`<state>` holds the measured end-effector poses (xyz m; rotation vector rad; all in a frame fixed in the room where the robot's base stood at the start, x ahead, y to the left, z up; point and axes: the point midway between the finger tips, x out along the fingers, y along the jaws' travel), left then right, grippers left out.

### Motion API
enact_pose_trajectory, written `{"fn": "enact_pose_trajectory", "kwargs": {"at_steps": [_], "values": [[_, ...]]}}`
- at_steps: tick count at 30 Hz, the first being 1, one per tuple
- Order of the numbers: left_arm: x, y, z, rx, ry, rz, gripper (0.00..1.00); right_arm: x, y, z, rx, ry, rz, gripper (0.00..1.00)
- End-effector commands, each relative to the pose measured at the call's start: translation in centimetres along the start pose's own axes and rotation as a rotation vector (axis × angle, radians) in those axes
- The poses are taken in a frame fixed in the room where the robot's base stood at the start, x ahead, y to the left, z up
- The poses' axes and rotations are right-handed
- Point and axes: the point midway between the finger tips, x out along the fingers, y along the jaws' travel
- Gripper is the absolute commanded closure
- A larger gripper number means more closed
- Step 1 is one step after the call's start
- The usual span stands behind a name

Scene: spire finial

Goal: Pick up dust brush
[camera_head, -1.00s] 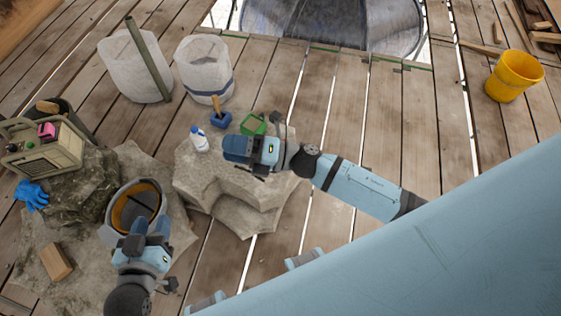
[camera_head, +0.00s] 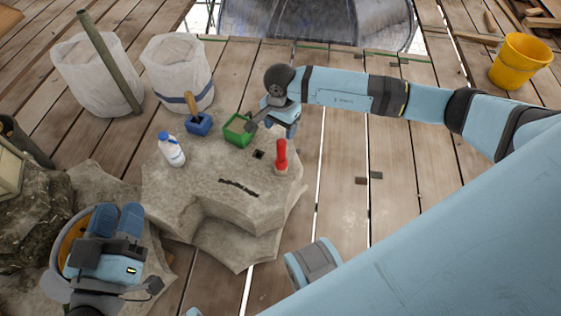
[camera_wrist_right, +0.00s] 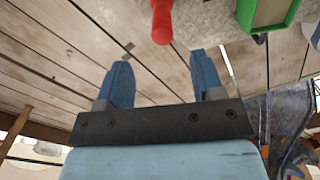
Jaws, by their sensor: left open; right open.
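A red-handled tool with a tan lower end (camera_head: 281,156), which looks like a brush, stands near the right edge of the stone block (camera_head: 222,200). Its red handle also shows at the top of the right wrist view (camera_wrist_right: 161,20). My right gripper (camera_head: 284,124) is above and behind the red handle. In the right wrist view its fingers (camera_wrist_right: 160,78) are apart and empty.
A green box (camera_head: 238,130) is close beside my right gripper, and a white bottle with a blue cap (camera_head: 171,150) stands on the block. Two white sacks (camera_head: 92,75) (camera_head: 178,70) are behind. A yellow bucket (camera_head: 520,62) is far right. Planks right of the block are mostly clear.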

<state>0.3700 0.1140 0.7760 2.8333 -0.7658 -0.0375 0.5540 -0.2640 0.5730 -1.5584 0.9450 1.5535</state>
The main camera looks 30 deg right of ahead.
Motion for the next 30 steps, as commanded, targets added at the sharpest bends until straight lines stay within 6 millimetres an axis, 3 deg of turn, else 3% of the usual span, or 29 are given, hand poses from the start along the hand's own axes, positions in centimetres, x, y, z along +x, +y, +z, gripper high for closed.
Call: {"fn": "enact_pose_trajectory", "kwargs": {"at_steps": [1,6,14,20,24,30], "values": [[0.0,-0.2,0.9,0.001,-0.016,0.002,0.57,1.6,0.1,0.0,0.003,-0.002,0.003,0.39],[0.0,-0.3,2.3,-0.001,-0.066,0.007,0.57,4.4,0.0,0.1,0.003,-0.004,0.001,0.39],[0.0,-0.5,3.1,-0.002,-0.099,0.010,0.57,5.9,0.0,-0.1,0.003,-0.003,-0.001,0.39],[0.1,-1.0,4.9,0.026,-0.133,0.018,0.57,8.8,-0.1,-0.6,0.004,-0.005,0.000,0.39],[0.4,-1.4,4.6,0.078,-0.107,0.021,0.57,10.4,-0.2,-0.6,0.003,-0.006,-0.001,0.39],[0.5,-1.5,4.2,0.092,-0.100,0.021,0.57,10.5,-0.1,-0.7,0.003,-0.004,-0.001,0.39]]}}
